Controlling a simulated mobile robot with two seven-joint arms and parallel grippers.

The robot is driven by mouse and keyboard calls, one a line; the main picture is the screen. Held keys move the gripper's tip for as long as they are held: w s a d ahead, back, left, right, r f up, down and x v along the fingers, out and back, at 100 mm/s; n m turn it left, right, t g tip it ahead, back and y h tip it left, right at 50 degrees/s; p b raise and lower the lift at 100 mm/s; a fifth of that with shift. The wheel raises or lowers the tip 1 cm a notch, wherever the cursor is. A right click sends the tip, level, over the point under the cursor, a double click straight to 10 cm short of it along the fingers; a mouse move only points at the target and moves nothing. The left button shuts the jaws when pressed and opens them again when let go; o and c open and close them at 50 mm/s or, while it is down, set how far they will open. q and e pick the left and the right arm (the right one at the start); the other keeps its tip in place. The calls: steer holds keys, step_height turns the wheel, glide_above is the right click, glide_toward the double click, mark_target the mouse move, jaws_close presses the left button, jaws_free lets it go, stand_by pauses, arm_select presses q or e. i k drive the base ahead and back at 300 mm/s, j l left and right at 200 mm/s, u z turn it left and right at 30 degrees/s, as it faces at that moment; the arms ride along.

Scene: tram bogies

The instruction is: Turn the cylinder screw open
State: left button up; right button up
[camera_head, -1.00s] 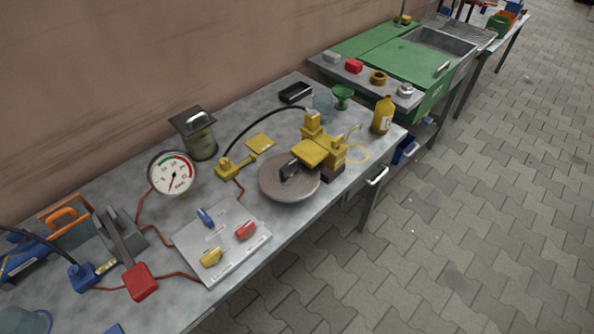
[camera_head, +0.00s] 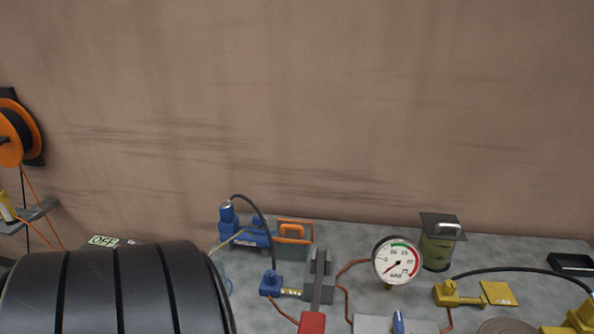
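No gripper of mine shows in the head view. I cannot tell which part is the cylinder screw. A blue hydraulic unit (camera_head: 247,238) stands at the back of the grey bench, with a black hose curving down to a blue fitting (camera_head: 271,283) that has a brass-coloured end. A round pressure gauge (camera_head: 397,261) with a white face stands right of the middle. A yellow fitting (camera_head: 449,293) with a black hose lies farther right. A grey block with a long lever (camera_head: 318,279) and a red end (camera_head: 312,323) stands in between.
A large black ribbed body (camera_head: 120,290) blocks the lower left. A lidded jar (camera_head: 438,250), an orange-handled box (camera_head: 293,240) and a black tray (camera_head: 571,262) sit on the bench. An orange reel (camera_head: 10,140) hangs at left. The bench's front edge is out of view.

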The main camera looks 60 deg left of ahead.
mark_target(256, 220)
steer(key=u, duration=2.3)
